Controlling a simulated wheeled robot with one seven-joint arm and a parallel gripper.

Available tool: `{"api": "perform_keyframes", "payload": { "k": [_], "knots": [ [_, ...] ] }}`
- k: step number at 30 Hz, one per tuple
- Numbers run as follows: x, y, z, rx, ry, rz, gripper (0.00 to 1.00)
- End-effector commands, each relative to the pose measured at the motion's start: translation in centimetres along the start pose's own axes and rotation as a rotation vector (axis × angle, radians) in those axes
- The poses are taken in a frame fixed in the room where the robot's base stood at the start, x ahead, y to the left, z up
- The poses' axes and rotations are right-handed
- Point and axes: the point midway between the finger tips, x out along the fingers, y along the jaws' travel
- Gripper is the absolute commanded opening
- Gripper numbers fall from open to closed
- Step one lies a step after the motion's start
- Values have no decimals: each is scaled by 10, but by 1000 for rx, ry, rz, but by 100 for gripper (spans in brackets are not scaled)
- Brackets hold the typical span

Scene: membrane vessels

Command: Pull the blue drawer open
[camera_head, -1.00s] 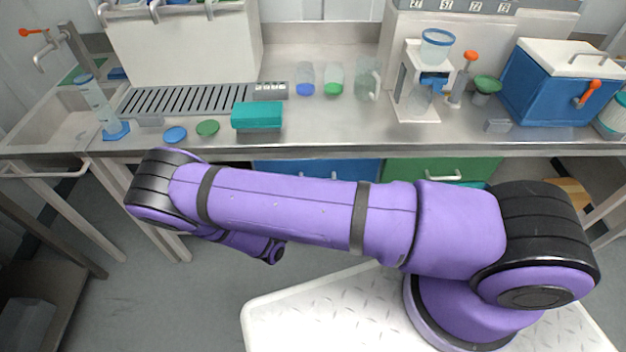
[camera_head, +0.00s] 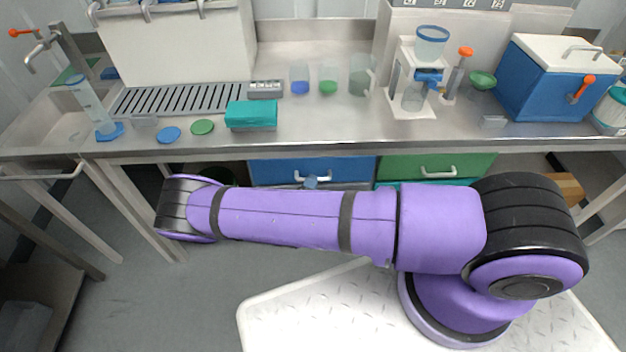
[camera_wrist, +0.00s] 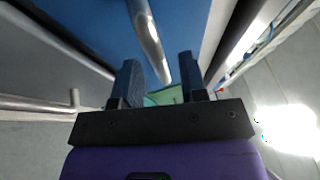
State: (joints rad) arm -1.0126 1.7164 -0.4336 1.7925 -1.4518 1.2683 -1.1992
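The blue drawer (camera_head: 275,170) is under the bench, left of the green drawer, and looks closed. Its pale bar handle (camera_head: 296,181) shows above my purple arm. The blue front (camera_wrist: 185,22) fills the top of the wrist view, with the metal handle (camera_wrist: 148,32) running down from the top edge. My gripper (camera_wrist: 160,70) is open, with two dark fingers apart. The handle's lower end appears between the fingertips; I cannot tell whether either finger touches it. In the head view, only a small grey-blue part, probably the fingertips, shows at the handle; my arm hides the rest.
The green drawer (camera_head: 470,163) with its own handle is to the right. The steel bench top (camera_head: 330,125) overhangs the drawers. A bench leg (camera_head: 150,215) stands to the left.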

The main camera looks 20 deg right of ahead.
Motion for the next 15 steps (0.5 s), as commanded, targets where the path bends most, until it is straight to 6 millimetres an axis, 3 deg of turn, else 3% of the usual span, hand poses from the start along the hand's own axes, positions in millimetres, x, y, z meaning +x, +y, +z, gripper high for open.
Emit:
{"api": "perform_keyframes", "payload": {
  "k": [6, 15],
  "knots": [
    [17, 0, 0, 0, 1, 1, 39],
    [18, 0, 0, 1, 1, 1, 39]
  ]
}}
